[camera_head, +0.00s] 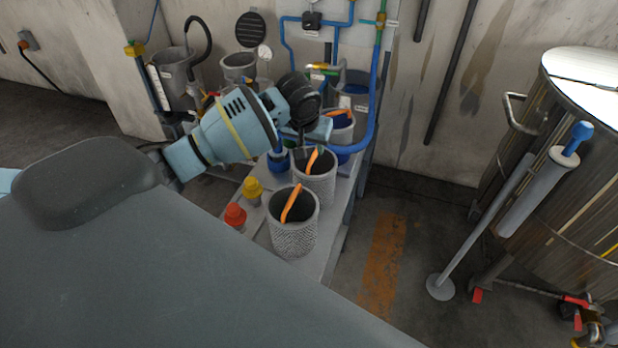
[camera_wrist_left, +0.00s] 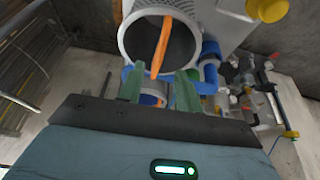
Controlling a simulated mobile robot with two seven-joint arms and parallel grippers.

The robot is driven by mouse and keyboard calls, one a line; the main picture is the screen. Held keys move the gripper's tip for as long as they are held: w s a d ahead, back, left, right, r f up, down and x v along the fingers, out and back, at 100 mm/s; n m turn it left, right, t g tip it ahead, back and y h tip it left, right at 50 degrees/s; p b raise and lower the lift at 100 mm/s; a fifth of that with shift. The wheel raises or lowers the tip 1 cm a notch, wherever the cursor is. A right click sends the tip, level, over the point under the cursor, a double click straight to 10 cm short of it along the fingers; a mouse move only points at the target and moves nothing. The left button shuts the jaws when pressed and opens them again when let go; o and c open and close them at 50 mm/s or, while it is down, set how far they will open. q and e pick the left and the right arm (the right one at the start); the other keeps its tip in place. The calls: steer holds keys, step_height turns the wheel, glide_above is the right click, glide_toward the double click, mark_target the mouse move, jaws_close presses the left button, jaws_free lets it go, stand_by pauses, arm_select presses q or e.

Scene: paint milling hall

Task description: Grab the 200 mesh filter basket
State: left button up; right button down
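Grey mesh filter baskets with orange handles stand in a row on a light bench. The nearest basket (camera_head: 295,240) and the middle basket (camera_head: 325,185) are upright; a farther one with blue (camera_head: 341,133) is partly hidden by my left gripper. I cannot read any mesh number. A blue part and an orange strip show between the fingers.
A red knob (camera_head: 235,215) and a yellow knob (camera_head: 253,187) stand on the bench's left side. Blue pipes (camera_head: 376,75) rise behind. A large steel vat (camera_head: 570,190) stands at the right. The floor between vat and bench is mostly clear.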

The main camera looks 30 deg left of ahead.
mark_target(314, 155)
arm_select(q)
steer(key=shift+w+f, duration=0.15)
steer(key=shift+f, duration=0.2)
steer(key=shift+x, duration=0.85)
steer(key=shift+b+x, duration=0.5)
steer(key=shift+x, duration=1.8)
steer(key=shift+w+f, duration=0.2)
steer(key=shift+f, duration=0.05)
arm_select(e)
steer(key=shift+s+f, duration=0.7)
steer(key=shift+f, duration=0.05)
arm_select(q)
jaws_close()
arm_select(e)
steer(key=shift+g, duration=0.3)
steer(key=shift+f, duration=0.1)
